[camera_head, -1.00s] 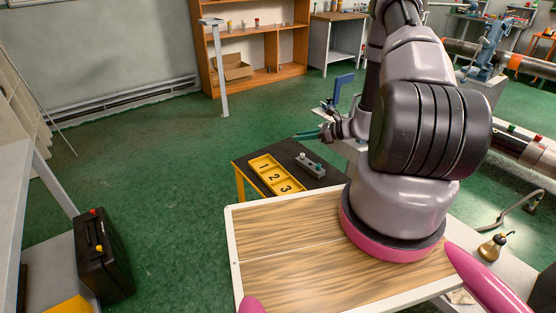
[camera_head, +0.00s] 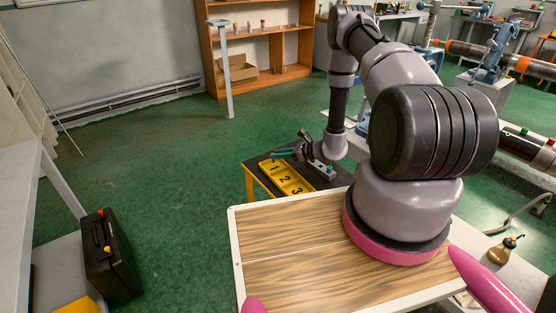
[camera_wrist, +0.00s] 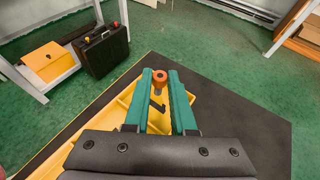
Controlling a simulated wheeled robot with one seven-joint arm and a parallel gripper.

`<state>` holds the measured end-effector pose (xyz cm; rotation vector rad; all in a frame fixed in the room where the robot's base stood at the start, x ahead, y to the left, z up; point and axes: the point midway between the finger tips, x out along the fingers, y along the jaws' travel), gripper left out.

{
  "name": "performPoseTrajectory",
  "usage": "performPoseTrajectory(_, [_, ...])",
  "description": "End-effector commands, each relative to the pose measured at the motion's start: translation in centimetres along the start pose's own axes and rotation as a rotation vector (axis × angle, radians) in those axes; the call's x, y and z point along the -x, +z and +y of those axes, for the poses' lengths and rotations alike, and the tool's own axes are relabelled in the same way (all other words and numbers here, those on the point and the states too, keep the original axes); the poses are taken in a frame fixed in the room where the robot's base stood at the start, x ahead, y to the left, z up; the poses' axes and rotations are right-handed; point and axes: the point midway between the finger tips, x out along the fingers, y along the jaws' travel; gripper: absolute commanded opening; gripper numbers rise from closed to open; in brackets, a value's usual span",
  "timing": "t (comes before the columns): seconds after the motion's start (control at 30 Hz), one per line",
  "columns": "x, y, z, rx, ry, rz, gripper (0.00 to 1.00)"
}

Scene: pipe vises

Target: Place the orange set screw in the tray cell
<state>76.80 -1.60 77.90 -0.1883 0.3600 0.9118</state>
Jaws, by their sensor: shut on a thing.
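The orange set screw (camera_wrist: 160,76) is between the teal fingertips of my gripper (camera_wrist: 160,82) in the wrist view, and the gripper is shut on it. The yellow tray (camera_head: 280,174), with cells marked 1, 2 and 3, lies on a dark-topped table (camera_head: 252,163). In the head view my gripper (camera_head: 284,154) is over the far end of the tray, by cell 1; the screw is too small to make out there. In the wrist view the tray (camera_wrist: 113,118) is below the fingers and partly hidden by them, with a black numeral showing between them.
A grey block (camera_head: 323,169) with small pegs stands right of the tray, close under my wrist. A black case (camera_head: 105,255) stands at the left. Green floor lies open beyond the table.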

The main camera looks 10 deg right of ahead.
Motion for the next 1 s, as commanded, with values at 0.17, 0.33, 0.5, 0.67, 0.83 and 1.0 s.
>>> performPoseTrajectory(0.17, [-0.9, -2.2, 0.1, 0.0, 0.001, 0.001, 0.0])
performPoseTrajectory(0.33, [-0.9, -2.1, 0.0, 0.001, 0.0, 0.0, 0.0])
performPoseTrajectory(0.5, [-1.0, -2.4, 0.0, 0.0, 0.0, 0.0, 0.0])
performPoseTrajectory(0.67, [-1.0, -2.4, 0.0, 0.001, 0.0, 0.0, 0.53])
performPoseTrajectory(0.83, [-1.0, -2.4, 0.0, 0.001, 0.0, 0.0, 0.53])
performPoseTrajectory(1.0, [-0.5, -2.1, 0.0, -0.001, -0.001, 0.001, 0.53])
